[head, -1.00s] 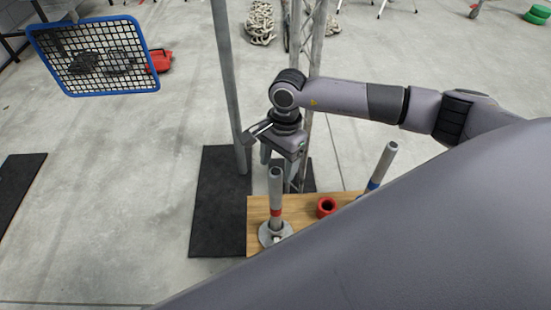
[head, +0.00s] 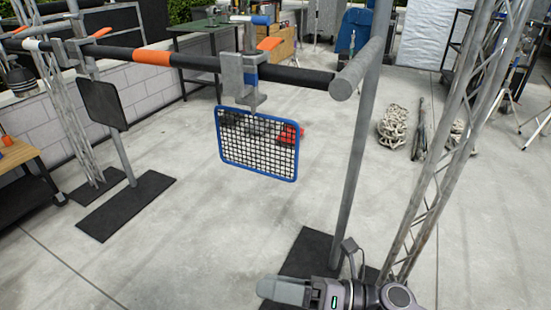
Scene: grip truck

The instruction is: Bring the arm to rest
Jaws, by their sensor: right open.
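My right gripper (head: 306,267) is at the bottom edge, right of centre, in the head view. Its jaws are open, and I see nothing held between them. Part of my right arm (head: 398,297) shows beside it; the rest is cut off by the bottom edge. The gripper is close to the base of the upright pole (head: 362,165) in the picture; I cannot tell whether they touch. My left gripper is not in view.
A horizontal black pipe (head: 205,62) with orange bands crosses above the floor. A blue-framed mesh panel (head: 297,160) hangs from a clamp (head: 238,85) on it. A lattice truss (head: 455,130) stands right of the pole. Open concrete floor (head: 190,265) lies to the left.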

